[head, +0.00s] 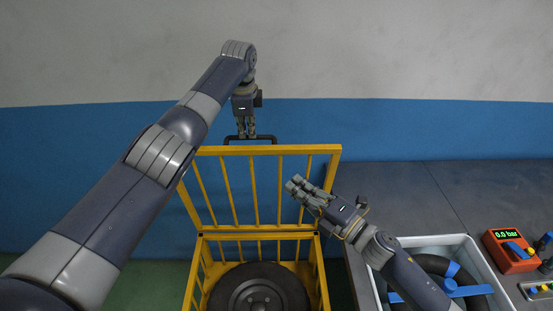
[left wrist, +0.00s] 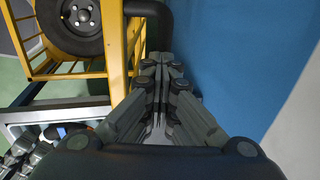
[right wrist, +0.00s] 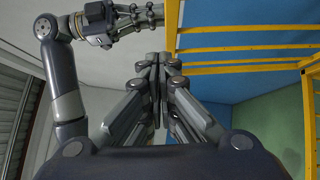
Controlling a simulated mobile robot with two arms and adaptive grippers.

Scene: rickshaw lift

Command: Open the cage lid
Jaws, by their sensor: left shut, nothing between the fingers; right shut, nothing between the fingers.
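The yellow barred cage lid (head: 261,152) stands raised, roughly upright, at the back of the yellow cage (head: 199,272). A black handle (head: 271,138) sits on the lid's top edge. My left gripper (head: 246,136) is shut and empty at this handle; I cannot tell whether it touches. In the left wrist view the handle (left wrist: 155,10) is just beyond the fingertips. My right gripper (head: 295,184) is shut and empty, in front of the lid's right side. The lid's bars (right wrist: 240,48) show in the right wrist view. A wheel with a black tire (head: 258,290) lies inside the open cage.
A grey worktop (head: 400,190) is to the right of the cage. On it are a white bin (head: 474,248) holding a black ring-shaped thing and blue parts, and an orange gauge box (head: 511,251) reading 0.0 bar. A blue and grey wall stands behind.

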